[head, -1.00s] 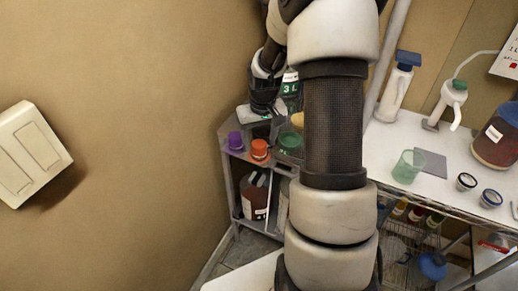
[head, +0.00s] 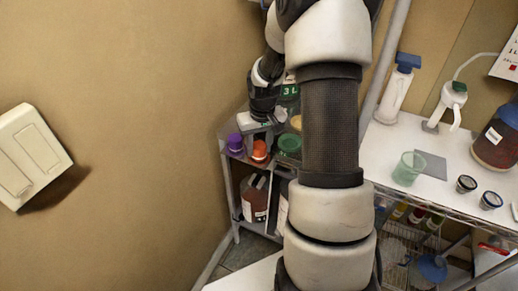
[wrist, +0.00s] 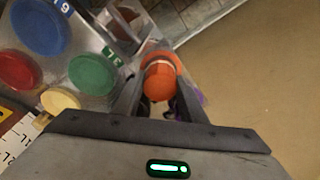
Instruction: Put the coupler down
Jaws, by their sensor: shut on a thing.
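The coupler appears to be the orange, round piece (wrist: 158,84) between my fingers in the wrist view. My gripper (wrist: 157,100) is shut on it. In the head view the orange piece (head: 259,151) shows at the top of the grey corner shelf (head: 228,160), below my gripper (head: 262,132). My fingertips are small and partly hidden there. I cannot tell whether the coupler's base touches the shelf top.
A purple piece (head: 235,144) stands just left of the orange one; a sliver of purple shows in the wrist view (wrist: 198,97). A green lid (head: 289,143) is to the right. Blue (wrist: 40,25) and red (wrist: 17,71) lids are close left in the wrist view.

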